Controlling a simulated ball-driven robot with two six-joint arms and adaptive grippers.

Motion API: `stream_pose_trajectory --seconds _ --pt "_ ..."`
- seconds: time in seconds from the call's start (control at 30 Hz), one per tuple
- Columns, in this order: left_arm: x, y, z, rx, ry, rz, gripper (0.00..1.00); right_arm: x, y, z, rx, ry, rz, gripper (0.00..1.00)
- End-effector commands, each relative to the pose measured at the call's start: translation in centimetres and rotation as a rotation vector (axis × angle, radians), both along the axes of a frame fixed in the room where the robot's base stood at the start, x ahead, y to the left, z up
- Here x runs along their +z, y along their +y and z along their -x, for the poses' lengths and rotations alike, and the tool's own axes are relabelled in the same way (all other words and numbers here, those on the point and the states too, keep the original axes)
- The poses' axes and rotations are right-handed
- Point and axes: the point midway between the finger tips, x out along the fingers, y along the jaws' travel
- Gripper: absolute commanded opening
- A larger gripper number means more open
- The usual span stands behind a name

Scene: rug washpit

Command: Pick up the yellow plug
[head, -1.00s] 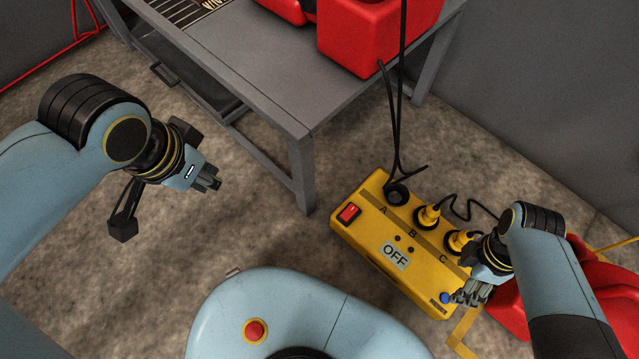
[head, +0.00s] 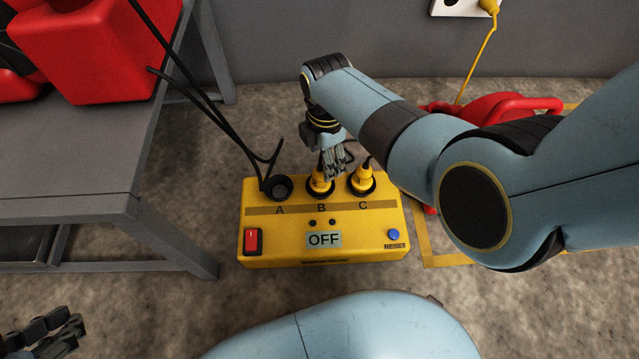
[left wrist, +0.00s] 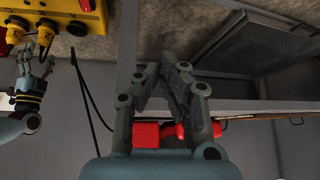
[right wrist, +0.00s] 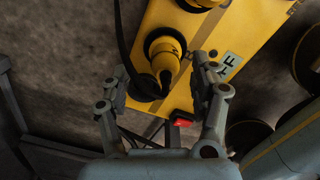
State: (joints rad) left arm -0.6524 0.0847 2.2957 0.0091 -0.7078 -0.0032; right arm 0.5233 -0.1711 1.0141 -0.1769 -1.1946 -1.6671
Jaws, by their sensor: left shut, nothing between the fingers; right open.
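A yellow plug stands upright in socket B (head: 319,180) of the yellow power box (head: 260,225). A second yellow plug (head: 362,178) is in socket C, and socket A (head: 277,188) has no plug in it. My right gripper (head: 335,168) is open, just above and behind plug B, partly covering it. In the right wrist view, plug B (right wrist: 164,58) shows between the spread fingers; contact cannot be told. My left gripper (head: 72,328) is shut and empty at the lower left, far from the box; its fingers fill the middle of the left wrist view (left wrist: 168,75).
A grey table (head: 100,170) with a red block (head: 95,50) stands at the left. Black cables hang down to the box near socket A. A red item (head: 490,108) lies behind my right arm.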

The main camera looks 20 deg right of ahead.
Motion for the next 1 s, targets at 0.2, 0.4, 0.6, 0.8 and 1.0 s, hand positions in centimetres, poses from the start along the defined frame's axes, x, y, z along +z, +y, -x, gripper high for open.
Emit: stream_pose_trajectory --seconds 0.2,0.4,0.6,0.8,1.0 --pt "-0.7 0.0 0.0 -0.002 -0.046 0.001 0.0 -0.7 0.0 0.0 0.0 -0.001 0.0 0.63" --pt "-2.1 -0.1 0.1 -0.006 -0.137 0.003 0.0 -2.0 0.5 0.5 0.0 0.002 0.0 0.63" --pt "-3.3 -0.3 0.8 -0.017 -0.274 0.007 0.0 -3.6 1.1 1.0 -0.001 0.003 0.0 0.63" --pt "-1.6 -0.7 -1.0 -0.037 -0.479 0.012 0.0 -5.1 1.2 1.1 -0.001 0.003 0.0 0.63" --pt "0.3 -1.0 -2.2 -0.051 -0.614 0.015 0.0 -5.8 1.2 1.0 -0.001 0.0 0.0 0.63"
